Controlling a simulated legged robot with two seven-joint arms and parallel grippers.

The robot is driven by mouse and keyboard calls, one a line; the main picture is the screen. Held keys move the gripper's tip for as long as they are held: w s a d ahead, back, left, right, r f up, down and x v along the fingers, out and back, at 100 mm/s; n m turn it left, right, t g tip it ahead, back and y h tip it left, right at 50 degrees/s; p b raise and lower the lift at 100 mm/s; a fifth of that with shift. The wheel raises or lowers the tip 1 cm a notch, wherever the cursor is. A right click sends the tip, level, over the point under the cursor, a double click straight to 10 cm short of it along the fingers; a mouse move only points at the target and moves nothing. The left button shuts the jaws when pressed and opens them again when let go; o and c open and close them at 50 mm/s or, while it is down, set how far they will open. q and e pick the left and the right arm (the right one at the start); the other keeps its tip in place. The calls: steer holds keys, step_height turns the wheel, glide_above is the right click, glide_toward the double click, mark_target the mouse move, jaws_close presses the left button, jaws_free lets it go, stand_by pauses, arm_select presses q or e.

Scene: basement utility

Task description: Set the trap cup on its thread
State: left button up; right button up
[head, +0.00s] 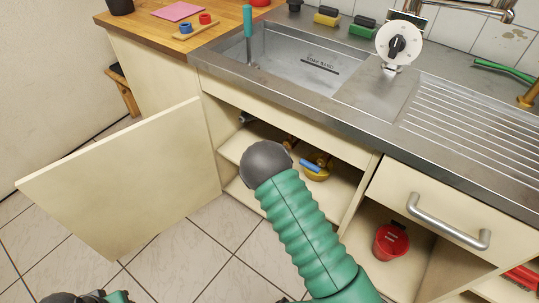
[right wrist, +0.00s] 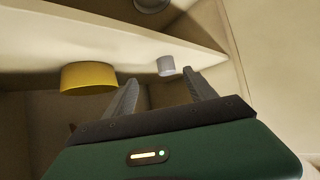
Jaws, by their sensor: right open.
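My right gripper (right wrist: 163,79) is open and empty in the right wrist view, its two grey fingers apart. A small grey cylindrical cup (right wrist: 166,65) shows just beyond and between the fingertips, apparently apart from them. A larger yellow round piece (right wrist: 88,78) is left of the fingers. I cannot tell for sure which is the trap cup, and no thread is clearly visible. In the head view my right arm reaches into the open cabinet and hides its gripper. A yellow part (head: 318,173) with a blue handle (head: 310,165) shows beside the arm.
The cabinet door (head: 125,180) stands open at left. A pale board (right wrist: 60,30) crosses above the fingers in the wrist view. The sink (head: 300,62) and counter edge lie above the opening. A red container (head: 391,242) sits in the right compartment, below the drawer handle (head: 445,222).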

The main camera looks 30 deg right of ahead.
steer(key=w+d+f+t+b, duration=0.1)
steer(key=w, duration=0.2)
steer(key=w+d+f+n+t+b, duration=0.1)
steer(key=w+f, duration=0.1)
steer(key=w, duration=0.2)
steer(key=w+d+f+t+y+b, duration=0.1)
steer(key=w, duration=0.2)
steer(key=shift+w+d+f+n+b, duration=0.1)
steer(key=shift+w+f+n+b, duration=0.2)
steer(key=shift+w+f+n, duration=0.1)
steer(key=b+x, duration=0.3)
steer(key=x, duration=0.1)
steer(key=shift+w+d+f, duration=0.1)
steer(key=shift+w, duration=0.4)
jaws_close()
arm_select(q)
steer(key=f, duration=0.5)
steer(key=shift+s, duration=0.25)
steer(key=shift+r, duration=0.1)
